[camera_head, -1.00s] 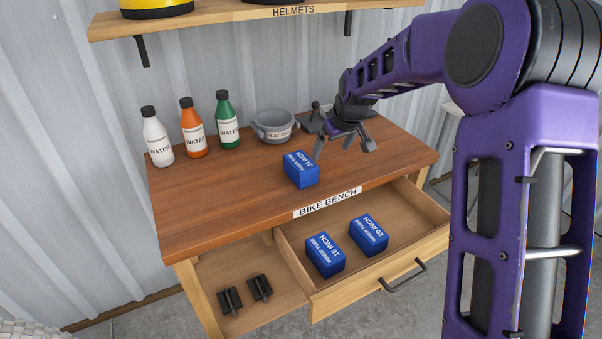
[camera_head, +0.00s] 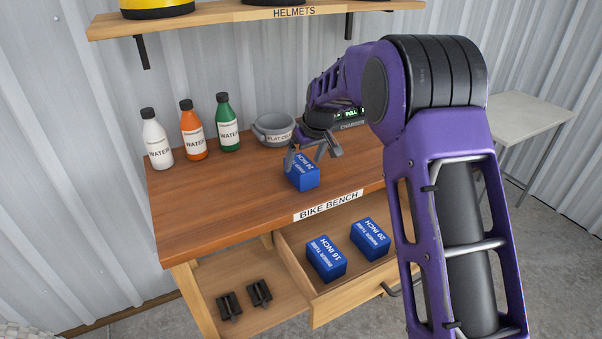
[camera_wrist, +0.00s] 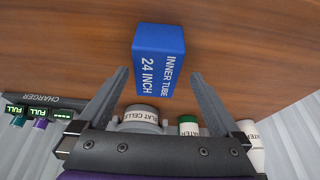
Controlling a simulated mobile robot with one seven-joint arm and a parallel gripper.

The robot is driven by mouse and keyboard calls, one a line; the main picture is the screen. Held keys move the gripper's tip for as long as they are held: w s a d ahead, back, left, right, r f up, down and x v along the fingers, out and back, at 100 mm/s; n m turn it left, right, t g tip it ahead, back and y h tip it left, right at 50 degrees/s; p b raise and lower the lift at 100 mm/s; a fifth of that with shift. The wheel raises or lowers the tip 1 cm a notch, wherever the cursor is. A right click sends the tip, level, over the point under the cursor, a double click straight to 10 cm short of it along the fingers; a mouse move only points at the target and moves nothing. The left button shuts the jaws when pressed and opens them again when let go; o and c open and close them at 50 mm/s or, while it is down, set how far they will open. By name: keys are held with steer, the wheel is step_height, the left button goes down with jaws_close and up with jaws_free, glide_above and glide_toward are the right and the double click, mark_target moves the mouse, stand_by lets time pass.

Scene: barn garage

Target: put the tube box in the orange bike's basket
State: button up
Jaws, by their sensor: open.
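A blue tube box (camera_head: 302,173) labelled 24 inch stands on the wooden bike bench top near its front edge. In the wrist view the same box, marked inner tube 24 inch (camera_wrist: 158,62), lies ahead of the fingertips, roughly centred between their lines. My gripper (camera_head: 312,157) is just above and around the upper part of this box in the head view. In the wrist view my gripper (camera_wrist: 159,82) has its fingers spread wide with nothing held. Two more blue boxes, 16 inch (camera_head: 326,259) and 20 inch (camera_head: 370,239), lie in the open drawer. The orange bike and its basket are not in view.
White (camera_head: 157,140), orange (camera_head: 193,130) and green (camera_head: 228,123) water bottles stand at the bench's back left. A grey flat-cells bowl (camera_head: 273,129) and a charger (camera_head: 350,122) are behind the box. The drawer (camera_head: 317,293) juts out below. A helmet shelf (camera_head: 250,14) hangs above.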

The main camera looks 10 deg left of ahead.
mark_target(303, 164)
steer(key=shift+w+x, duration=0.15)
steer(key=shift+x, duration=1.3)
steer(key=shift+w+x, duration=0.1)
steer(key=shift+x, duration=1.3)
steer(key=shift+d, duration=0.15)
steer(key=shift+r, duration=0.15)
steer(key=c, duration=1.6)
